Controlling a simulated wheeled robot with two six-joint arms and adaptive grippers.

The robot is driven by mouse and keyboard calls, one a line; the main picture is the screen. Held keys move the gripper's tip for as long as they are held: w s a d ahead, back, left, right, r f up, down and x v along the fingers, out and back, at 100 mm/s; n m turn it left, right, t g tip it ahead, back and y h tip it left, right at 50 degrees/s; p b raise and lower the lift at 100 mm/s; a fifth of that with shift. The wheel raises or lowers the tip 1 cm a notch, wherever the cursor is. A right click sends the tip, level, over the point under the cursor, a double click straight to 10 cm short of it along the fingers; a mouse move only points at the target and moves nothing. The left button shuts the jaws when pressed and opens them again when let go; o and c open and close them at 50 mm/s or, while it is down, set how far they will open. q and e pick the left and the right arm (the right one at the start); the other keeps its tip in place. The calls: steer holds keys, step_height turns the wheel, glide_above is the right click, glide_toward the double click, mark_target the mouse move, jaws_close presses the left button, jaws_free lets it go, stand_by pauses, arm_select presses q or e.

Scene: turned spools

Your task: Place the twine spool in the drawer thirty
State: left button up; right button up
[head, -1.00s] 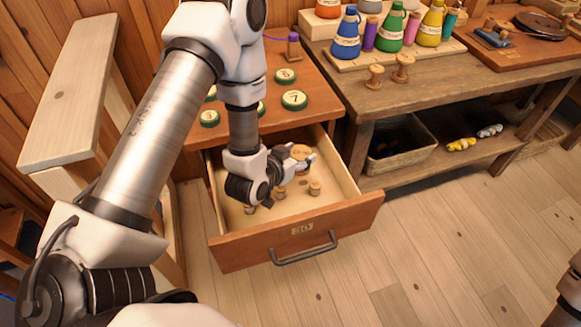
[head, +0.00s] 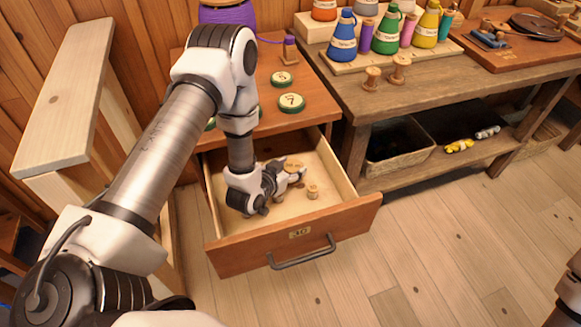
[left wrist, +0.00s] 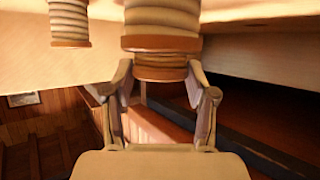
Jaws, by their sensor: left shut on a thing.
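The drawer marked 30 (head: 340,215) is pulled open. My left gripper (head: 298,174) is down inside it, its fingers shut on a spool. The pale wooden top of the twine spool (head: 293,164) shows just behind the fingers in the head view. In the left wrist view, twine-coloured windings and wooden rims of the spool (left wrist: 160,43) show at and beyond the fingertips (left wrist: 160,80). The gripper hides part of the spool, and I cannot tell if it touches the drawer floor. My right gripper is out of view.
A small wooden spool (head: 313,191) stands in the drawer to the right of my gripper. Another wound spool (left wrist: 69,22) shows in the left wrist view. The cabinet top bears green numbered discs (head: 291,102) and a purple spool (head: 228,16). A workbench (head: 400,100) stands at right.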

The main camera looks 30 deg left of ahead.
arm_select(q)
steer(key=o, duration=1.2)
steer(key=shift+f, duration=0.15)
steer(key=shift+r, duration=0.25)
steer(key=v, duration=0.7)
steer(key=shift+s+p, duration=0.25)
steer(key=shift+p, duration=0.1)
